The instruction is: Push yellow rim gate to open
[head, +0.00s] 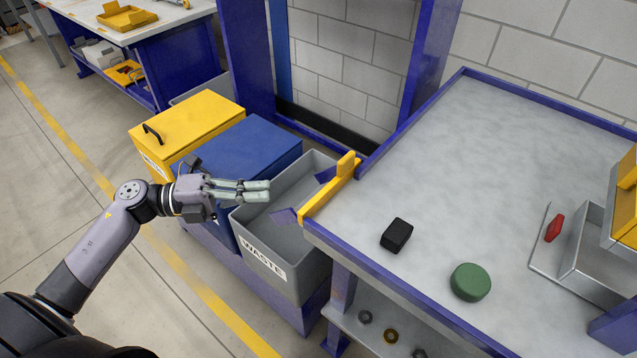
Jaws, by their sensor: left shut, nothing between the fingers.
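The yellow rim gate (329,192) stands upright along the left rim of the grey worktable (455,150), with a small raised tab at its far end. It fills a stretch of the blue rim and looks closed. My left gripper (268,191) is shut and empty. It hovers over the open grey waste bin (283,262), to the left of the gate and apart from it, with its fingers pointing right towards it. My right gripper is not in view.
A black block (396,235) and a green disc (470,282) lie on the worktable near the gate. A metal tray with a red piece (554,228) sits at the right. Blue (250,150) and yellow (186,123) lidded bins stand beside the waste bin. Blue posts rise behind.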

